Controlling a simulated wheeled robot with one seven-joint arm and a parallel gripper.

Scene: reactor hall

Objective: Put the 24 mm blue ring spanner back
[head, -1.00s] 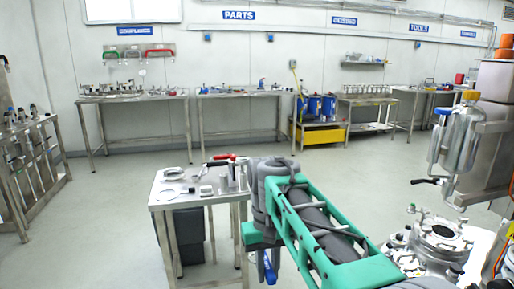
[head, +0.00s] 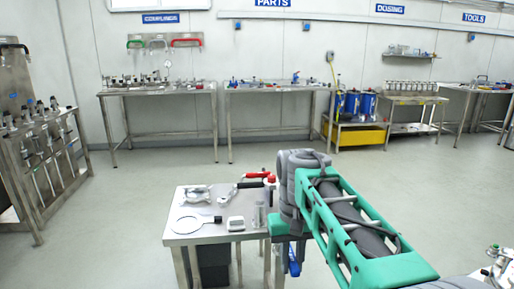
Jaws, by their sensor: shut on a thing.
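My arm reaches in from the lower right, and its green and grey wrist hides most of my gripper (head: 293,250). A blue piece, the 24 mm blue ring spanner (head: 294,265), hangs below the wrist, and my gripper is shut on it. Its ring ends and size mark cannot be made out. It is just right of the small steel table, apart from the benches at the back. At the far right the TOOLS sign (head: 473,17) hangs above a steel bench (head: 470,88), whose small items are too small to tell.
The small steel table (head: 190,238) close in front bears a round ring, a white box and red-handled parts. A rack (head: 28,165) stands at the left. Benches (head: 160,91) line the back wall, with blue drums (head: 350,105) on a yellow-based stand. Open floor (head: 420,185) lies between.

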